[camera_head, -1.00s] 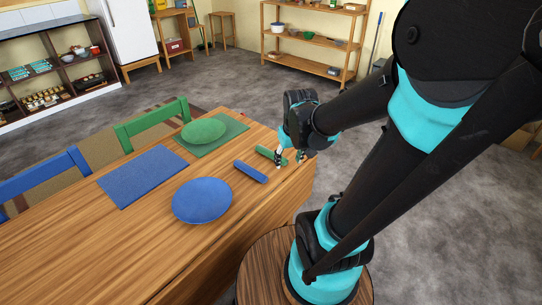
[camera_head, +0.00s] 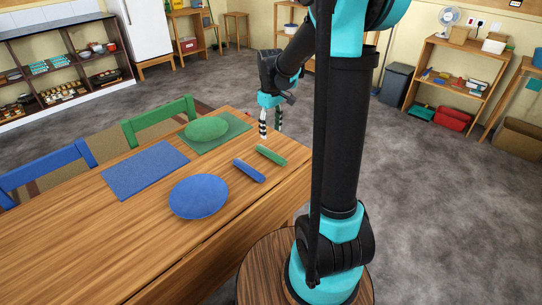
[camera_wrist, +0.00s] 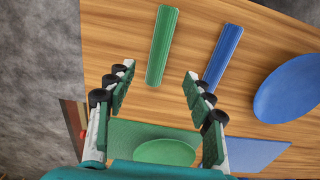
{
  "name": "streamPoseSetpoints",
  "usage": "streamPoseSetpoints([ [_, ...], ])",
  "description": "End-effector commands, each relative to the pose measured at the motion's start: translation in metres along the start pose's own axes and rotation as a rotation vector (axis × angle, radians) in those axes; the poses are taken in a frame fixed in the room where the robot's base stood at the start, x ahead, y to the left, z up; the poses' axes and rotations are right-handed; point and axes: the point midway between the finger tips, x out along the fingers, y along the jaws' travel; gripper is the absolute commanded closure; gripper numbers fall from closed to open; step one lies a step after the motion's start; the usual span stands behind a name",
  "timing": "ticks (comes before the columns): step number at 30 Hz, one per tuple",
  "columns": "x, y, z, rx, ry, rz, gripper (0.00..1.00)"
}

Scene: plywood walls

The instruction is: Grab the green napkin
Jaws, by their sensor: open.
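The green napkin (camera_head: 271,155) is a rolled strip lying on the wooden table near its right end. It also shows in the wrist view (camera_wrist: 161,46), running upward from between the fingertips in the picture. My gripper (camera_head: 270,133) is open and empty, raised above the table just beyond the napkin. In the wrist view my gripper (camera_wrist: 158,75) has its fingers spread on either side of the napkin's near end, without visible contact. A similar blue napkin (camera_head: 249,170) lies beside the green one, apart from it.
A blue plate (camera_head: 198,197) lies near the table's front edge. A green plate (camera_head: 206,128) sits on a green mat (camera_head: 233,125), and a blue mat (camera_head: 145,170) lies to the left. Blue (camera_head: 40,170) and green (camera_head: 158,120) chairs stand along the far side.

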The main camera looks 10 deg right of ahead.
Motion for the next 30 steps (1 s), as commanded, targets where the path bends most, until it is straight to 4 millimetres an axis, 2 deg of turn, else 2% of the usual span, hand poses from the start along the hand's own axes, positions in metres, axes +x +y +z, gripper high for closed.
streamPoseSetpoints([
  [3,0.024,0.0,-0.001,0.001,0.0,0.0,0.47],
  [6,0.039,0.0,0.0,0.001,0.0,0.0,0.47],
  [16,0.064,0.0,0.0,0.001,0.0,0.0,0.47],
  [24,0.1,0.001,0.0,0.001,0.0,0.0,0.47],
  [30,0.107,0.001,0.0,0.001,0.0,0.0,0.47],
])
